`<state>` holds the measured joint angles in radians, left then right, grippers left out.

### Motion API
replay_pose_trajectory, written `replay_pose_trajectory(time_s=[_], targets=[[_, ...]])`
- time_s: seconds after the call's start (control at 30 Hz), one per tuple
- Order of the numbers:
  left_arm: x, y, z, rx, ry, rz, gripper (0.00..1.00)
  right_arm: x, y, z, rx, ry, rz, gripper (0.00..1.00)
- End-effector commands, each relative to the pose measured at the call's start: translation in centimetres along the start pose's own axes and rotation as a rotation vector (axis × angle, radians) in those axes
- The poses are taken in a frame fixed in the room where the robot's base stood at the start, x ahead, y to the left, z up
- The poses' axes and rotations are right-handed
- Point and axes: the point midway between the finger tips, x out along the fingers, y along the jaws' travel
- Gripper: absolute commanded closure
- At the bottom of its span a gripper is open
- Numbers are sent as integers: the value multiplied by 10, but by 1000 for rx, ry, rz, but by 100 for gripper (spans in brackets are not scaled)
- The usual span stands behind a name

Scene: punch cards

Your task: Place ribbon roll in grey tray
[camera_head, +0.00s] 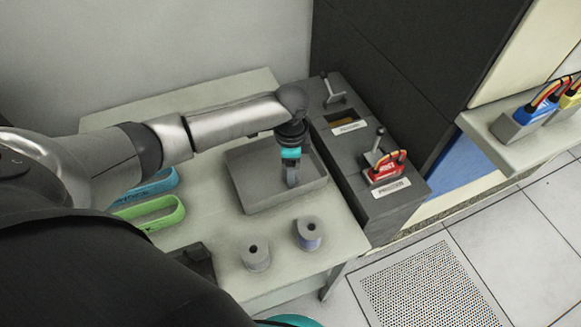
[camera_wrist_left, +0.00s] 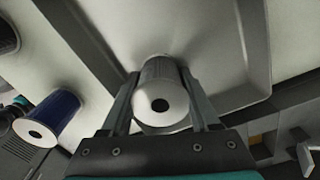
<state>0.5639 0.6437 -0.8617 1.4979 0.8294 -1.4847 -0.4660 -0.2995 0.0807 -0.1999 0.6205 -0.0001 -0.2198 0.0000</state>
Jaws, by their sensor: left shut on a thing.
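My left gripper (camera_head: 292,178) is over the grey tray (camera_head: 285,198), with its fingers pointing down inside the tray's walls. In the left wrist view its fingers (camera_wrist_left: 160,78) are shut on a ribbon roll (camera_wrist_left: 172,112) with a pale round end and a dark centre hole. The tray's floor and rim (camera_wrist_left: 250,95) show behind the roll. I cannot tell whether the roll touches the tray floor. My right gripper is not in view.
A dark grey machine (camera_head: 372,208) with levers and a red connector (camera_head: 382,174) stands right of the tray. A shelf (camera_head: 500,140) with blue and yellow connectors is at far right.

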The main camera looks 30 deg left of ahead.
Motion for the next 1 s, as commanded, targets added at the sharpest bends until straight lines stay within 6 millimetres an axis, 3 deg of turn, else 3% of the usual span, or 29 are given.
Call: replay_pose_trajectory(time_s=[0.03, 0.27, 0.6, 0.77, 1.0], targets=[[1, 0, 0, 0, -1, 1, 35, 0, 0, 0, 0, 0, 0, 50], [1, 0, 0, 0, -1, 1, 9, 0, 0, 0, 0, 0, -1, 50], [-4, 0, 0, 0, 1, -1, 8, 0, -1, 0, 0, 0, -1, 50], [-31, -1, 0, 1, 2, -3, 8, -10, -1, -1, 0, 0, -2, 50], [-85, -1, 0, 1, 2, -3, 8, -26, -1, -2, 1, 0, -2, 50]])
